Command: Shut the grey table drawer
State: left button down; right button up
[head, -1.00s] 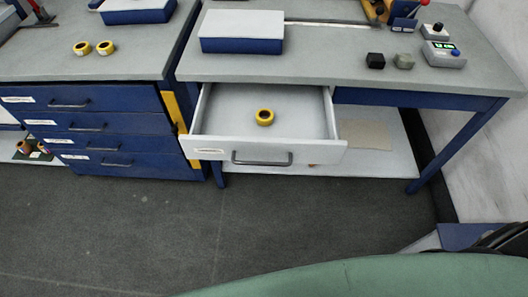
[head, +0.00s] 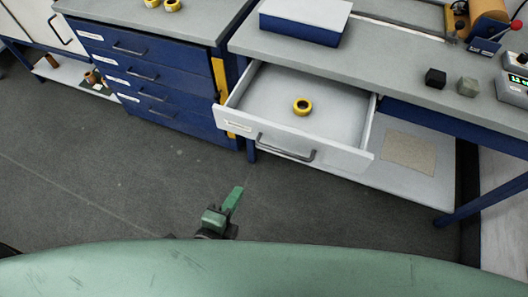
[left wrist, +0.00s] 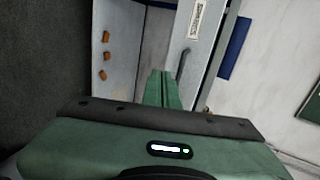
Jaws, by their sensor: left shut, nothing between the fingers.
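The grey table drawer (head: 345,152) stands pulled out under the table top in the head view, with a yellow tape roll (head: 303,106) lying inside. Its dark bar handle (head: 286,149) is on the front panel. My left gripper (head: 236,192) is shut and empty, low in front of the drawer and to its left, apart from it. In the left wrist view my closed green fingers (left wrist: 162,88) point toward the drawer front (left wrist: 193,30), with the handle (left wrist: 184,64) just right of the fingertips. My right gripper is not in view.
A blue drawer cabinet (head: 150,75) stands left of the table. A blue table leg (head: 480,200) and a low shelf (head: 400,178) with a brown sheet are at the right. Dark floor (head: 100,190) in front is clear.

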pick_arm(q)
jog(key=r, duration=0.2)
jog(key=p, duration=0.3)
send_near(266, 132)
notch_tip(266, 132, down, 5)
jog(key=shift+w+d+r, duration=0.1)
jog(key=shift+w+d, duration=0.15)
jog(key=shift+w, duration=0.55)
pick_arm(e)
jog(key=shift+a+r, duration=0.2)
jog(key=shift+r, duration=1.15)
